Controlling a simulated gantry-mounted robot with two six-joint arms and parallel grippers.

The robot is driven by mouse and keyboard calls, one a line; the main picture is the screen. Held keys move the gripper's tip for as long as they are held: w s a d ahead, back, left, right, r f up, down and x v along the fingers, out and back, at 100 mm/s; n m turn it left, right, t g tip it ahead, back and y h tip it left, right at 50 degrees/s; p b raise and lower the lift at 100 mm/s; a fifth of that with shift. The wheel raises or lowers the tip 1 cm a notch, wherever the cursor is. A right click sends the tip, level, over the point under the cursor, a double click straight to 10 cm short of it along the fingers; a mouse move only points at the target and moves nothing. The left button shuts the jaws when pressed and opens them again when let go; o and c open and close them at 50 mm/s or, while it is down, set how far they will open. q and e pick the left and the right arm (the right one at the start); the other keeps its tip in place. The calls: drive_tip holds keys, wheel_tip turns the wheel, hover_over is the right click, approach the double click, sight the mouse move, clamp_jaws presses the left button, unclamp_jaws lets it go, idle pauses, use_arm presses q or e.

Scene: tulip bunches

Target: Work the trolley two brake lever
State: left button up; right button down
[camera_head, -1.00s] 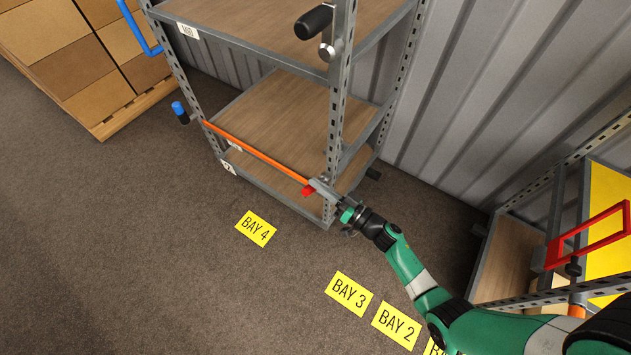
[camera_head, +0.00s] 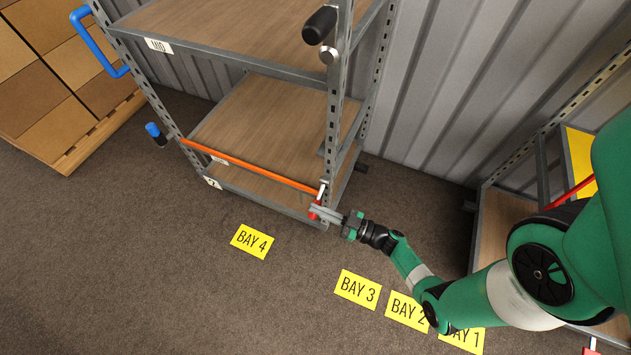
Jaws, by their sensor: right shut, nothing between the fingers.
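The grey-framed trolley (camera_head: 240,75) with wooden shelves stands against the wall. A white tag (camera_head: 213,183) on its lower front corner is too small to read surely. A small red lever (camera_head: 315,211) sits at the lower right front post, by the right end of an orange bar (camera_head: 250,166). It looks like the brake lever. My right gripper (camera_head: 316,211) is shut and empty, with its fingertips at the red lever, partly covering it. I cannot tell whether they touch. My left gripper is not in view.
A black handle (camera_head: 319,25) sticks out from the upper right post, and a blue-capped part (camera_head: 155,132) from the left post. A blue handle (camera_head: 97,45) and stacked boxes (camera_head: 60,95) are at left. Another rack (camera_head: 503,222) stands at right. The floor by BAY 4 (camera_head: 252,241) is clear.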

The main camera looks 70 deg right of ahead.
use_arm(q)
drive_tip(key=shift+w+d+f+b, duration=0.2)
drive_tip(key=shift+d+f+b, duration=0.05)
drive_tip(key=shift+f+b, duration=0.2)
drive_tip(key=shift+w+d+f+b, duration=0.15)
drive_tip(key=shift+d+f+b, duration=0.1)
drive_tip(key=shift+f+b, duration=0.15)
use_arm(e)
drive_tip(key=shift+d+f, duration=0.15)
drive_tip(key=shift+f, duration=0.6)
drive_tip(key=shift+d+f, duration=0.15)
drive_tip(key=shift+f, duration=0.6)
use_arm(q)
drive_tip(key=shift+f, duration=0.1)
use_arm(e)
drive_tip(key=shift+f, duration=0.15)
